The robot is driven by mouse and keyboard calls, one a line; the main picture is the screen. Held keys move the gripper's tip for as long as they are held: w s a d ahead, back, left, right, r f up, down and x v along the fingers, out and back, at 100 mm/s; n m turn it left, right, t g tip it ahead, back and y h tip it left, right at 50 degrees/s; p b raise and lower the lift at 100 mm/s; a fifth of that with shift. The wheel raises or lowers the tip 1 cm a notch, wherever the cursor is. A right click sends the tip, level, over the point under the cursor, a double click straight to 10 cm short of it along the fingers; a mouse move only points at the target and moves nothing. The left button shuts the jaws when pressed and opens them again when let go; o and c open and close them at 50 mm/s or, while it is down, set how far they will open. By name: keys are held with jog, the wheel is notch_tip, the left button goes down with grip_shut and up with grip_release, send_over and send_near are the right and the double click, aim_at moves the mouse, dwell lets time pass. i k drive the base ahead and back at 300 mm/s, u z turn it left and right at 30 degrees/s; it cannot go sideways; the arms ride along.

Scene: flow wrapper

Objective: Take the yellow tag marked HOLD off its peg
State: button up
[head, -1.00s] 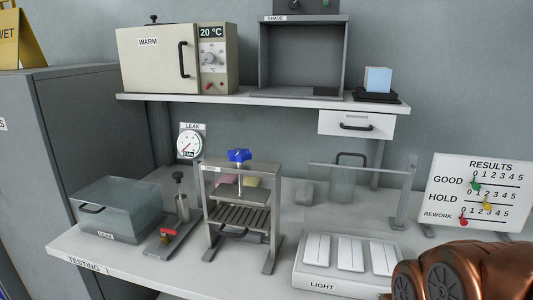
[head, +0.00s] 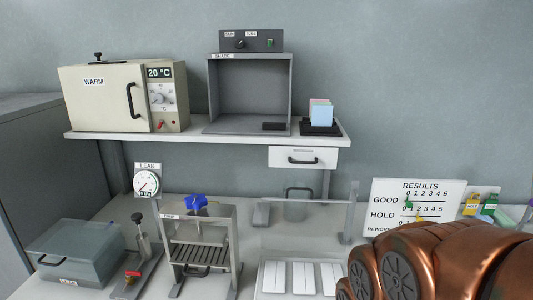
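A small yellow tag (head: 473,203) hangs at the right side of the head view, just right of the white results board. Its lettering is tiny and seems to read HOLD. The peg behind it is too small to make out clearly. A green tag (head: 490,204) hangs close to its right. My copper-coloured arm fills the lower right corner, below the tags. My gripper is not in view.
The results board (head: 418,190) stands at the bench's right, partly hidden by my arm. A light box with white panels (head: 303,277), a press (head: 202,240), a leak tank (head: 75,255) and a clear screen stand on the bench. A shelf (head: 240,136) runs above.

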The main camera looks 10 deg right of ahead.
aim_at(471, 208)
jog(key=z, duration=1.15)
